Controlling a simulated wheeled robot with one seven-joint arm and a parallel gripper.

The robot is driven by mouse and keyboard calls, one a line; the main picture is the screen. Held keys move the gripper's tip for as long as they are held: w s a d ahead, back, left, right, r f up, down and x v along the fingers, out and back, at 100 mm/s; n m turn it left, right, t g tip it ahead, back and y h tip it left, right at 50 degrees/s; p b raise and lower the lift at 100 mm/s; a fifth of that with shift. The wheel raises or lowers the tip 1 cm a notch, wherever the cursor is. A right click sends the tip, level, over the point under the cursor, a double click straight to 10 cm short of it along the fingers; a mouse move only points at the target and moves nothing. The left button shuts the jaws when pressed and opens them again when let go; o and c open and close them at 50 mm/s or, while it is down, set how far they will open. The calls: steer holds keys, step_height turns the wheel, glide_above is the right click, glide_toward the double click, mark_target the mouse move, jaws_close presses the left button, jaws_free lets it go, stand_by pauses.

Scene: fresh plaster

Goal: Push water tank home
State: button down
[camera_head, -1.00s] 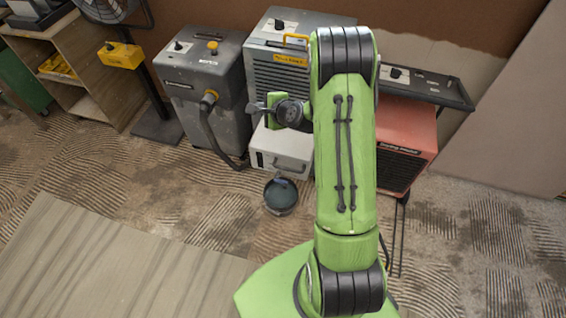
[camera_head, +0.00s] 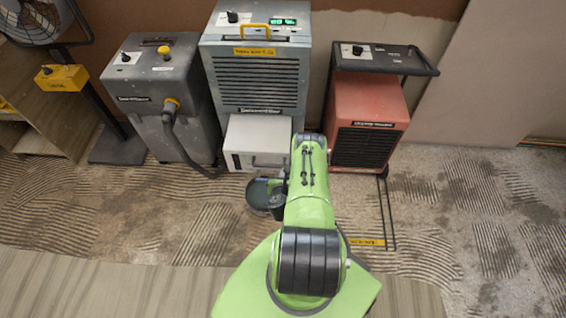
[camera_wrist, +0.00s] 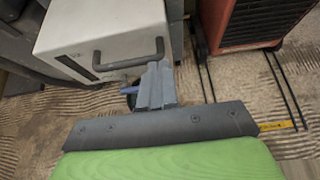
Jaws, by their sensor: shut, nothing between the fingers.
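The water tank (camera_head: 258,135) is a white box with a dark handle, low at the front of the grey dehumidifier (camera_head: 258,75). It sticks out forward from the machine's body. In the wrist view the tank (camera_wrist: 105,32) fills the upper left, its handle (camera_wrist: 130,54) facing me. My gripper (camera_wrist: 155,72) is shut and empty, its tips low near the right end of the tank's front; I cannot tell if they touch. In the head view my own arm mostly hides the gripper.
A grey machine with a hose (camera_head: 160,90) stands at left.

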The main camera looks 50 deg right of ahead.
mark_target(285, 154)
steer(key=b+x, duration=0.1)
steer(key=x, duration=0.2)
steer(key=r+b+x, duration=0.1)
steer(key=x, duration=0.2)
steer(key=b+x, duration=0.2)
steer(key=x, duration=0.1)
steer(key=shift+w+d+r, duration=0.25)
steer(key=shift+d+r, duration=0.05)
steer(key=shift+d, duration=0.05)
steer(key=shift+w+d, duration=0.2)
steer(key=shift+d, duration=0.05)
